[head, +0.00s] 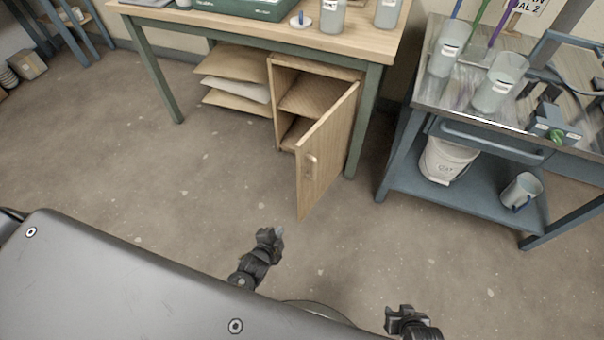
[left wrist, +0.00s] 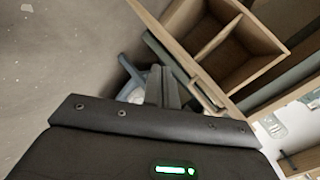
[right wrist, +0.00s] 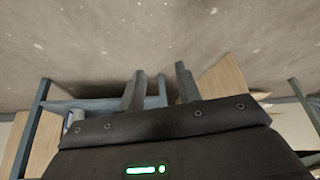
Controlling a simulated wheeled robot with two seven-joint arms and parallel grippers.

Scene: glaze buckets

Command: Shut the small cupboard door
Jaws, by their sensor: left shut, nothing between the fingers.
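The small wooden cupboard (head: 318,67) stands under the table in the head view, with two open compartments showing. Its door (head: 335,145) is hinged on the right side and stands wide open toward me, with a small handle (head: 311,166) on its face. The open cupboard (left wrist: 238,55) also shows in the left wrist view, tilted. My left gripper (head: 278,234) is shut and empty, in front of the door and apart from it. My right gripper (head: 402,312) is lower right, far from the door; its fingers (right wrist: 160,90) are apart with nothing between them.
The table (head: 230,28) stands over the cupboard, its green right leg (head: 366,125) close behind the door. Packets (head: 235,88) are stacked left of the cupboard. A blue-grey cart (head: 470,190) with buckets stands to the right. Floor in front is clear.

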